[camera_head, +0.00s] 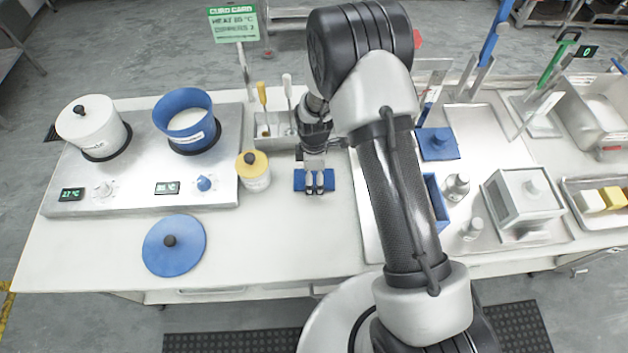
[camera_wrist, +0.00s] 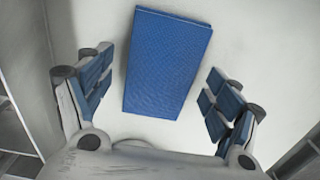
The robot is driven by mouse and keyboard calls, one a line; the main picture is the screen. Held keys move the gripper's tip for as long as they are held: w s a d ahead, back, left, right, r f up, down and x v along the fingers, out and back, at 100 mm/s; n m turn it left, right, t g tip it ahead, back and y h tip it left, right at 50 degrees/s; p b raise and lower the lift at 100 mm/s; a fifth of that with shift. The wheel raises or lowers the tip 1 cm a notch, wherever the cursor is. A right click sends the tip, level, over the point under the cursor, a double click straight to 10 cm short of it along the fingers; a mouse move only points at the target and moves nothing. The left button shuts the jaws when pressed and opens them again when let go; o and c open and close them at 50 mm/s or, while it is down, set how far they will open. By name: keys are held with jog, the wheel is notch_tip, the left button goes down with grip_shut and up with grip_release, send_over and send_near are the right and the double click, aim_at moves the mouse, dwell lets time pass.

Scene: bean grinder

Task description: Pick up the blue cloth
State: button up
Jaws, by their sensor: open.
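The blue cloth (camera_head: 301,181) is a flat blue rectangle on the white worktop, in front of the small utensil tray. In the wrist view the cloth (camera_wrist: 166,62) lies slightly tilted, between and beyond the fingers. My gripper (camera_head: 315,189) is over the cloth and hides part of it in the head view. In the wrist view my gripper (camera_wrist: 160,97) has its two blue-padded fingers spread wide, with nothing between them. The fingers look apart from the cloth; the exact height above it is hard to tell.
A yellow-lidded jar (camera_head: 254,175) stands just left of the cloth, and the utensil tray (camera_head: 270,143) is behind it. A hot plate (camera_head: 75,165) bears a white pot and a blue pot (camera_head: 186,125). A blue lid (camera_head: 174,246) lies front left. The worktop in front of the cloth is clear.

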jog(key=shift+r, duration=0.1)
jog(key=shift+c, duration=0.2)
jog(key=c, duration=1)
jog(key=shift+r, duration=0.15)
